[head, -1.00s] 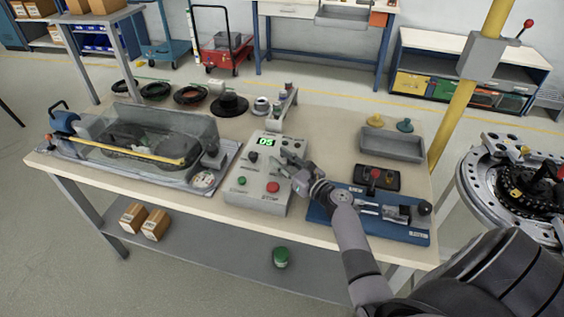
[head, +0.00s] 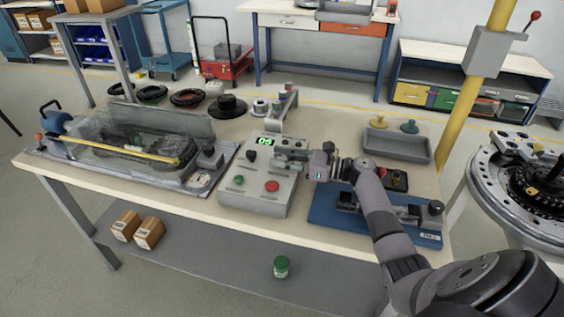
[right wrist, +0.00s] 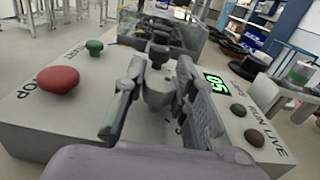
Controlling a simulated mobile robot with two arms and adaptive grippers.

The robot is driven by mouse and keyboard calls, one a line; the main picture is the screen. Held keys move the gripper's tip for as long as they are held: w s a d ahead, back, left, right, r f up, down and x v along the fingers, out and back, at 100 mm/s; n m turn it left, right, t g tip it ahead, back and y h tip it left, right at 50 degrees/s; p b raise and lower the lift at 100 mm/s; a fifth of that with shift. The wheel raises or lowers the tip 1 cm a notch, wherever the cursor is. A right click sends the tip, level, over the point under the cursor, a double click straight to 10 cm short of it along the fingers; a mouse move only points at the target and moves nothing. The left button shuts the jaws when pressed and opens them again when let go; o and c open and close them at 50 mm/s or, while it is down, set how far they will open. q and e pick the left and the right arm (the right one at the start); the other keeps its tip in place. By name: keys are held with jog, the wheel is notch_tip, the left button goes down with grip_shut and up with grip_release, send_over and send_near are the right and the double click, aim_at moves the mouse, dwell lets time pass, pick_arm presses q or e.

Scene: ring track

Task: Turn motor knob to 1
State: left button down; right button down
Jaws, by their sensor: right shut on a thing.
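The grey control box (head: 258,201) stands at the front middle of the workbench. Its green display (head: 265,141) reads 05, as it also does in the right wrist view (right wrist: 215,84). A black knob (head: 251,156) is left of my right gripper (head: 287,156); it shows beyond the fingers in the right wrist view (right wrist: 160,52). My right gripper reaches in from the right, its fingers on both sides of a nearer grey knob (right wrist: 158,92) and shut on it. The fingers hide that knob in the head view; its label and setting are unreadable. My left gripper is out of view.
The green button (head: 239,180) and red stop button (head: 272,186) are in front of the knobs. A clear-covered machine (head: 140,150) stands left. A blue fixture (head: 330,213) lies under my right arm, with a grey tray (head: 397,146) behind.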

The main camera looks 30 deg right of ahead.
aim_at(282, 158)
dwell(0.3)
jog(key=c, duration=1.3)
grip_release()
notch_tip(282, 158, up, 10)
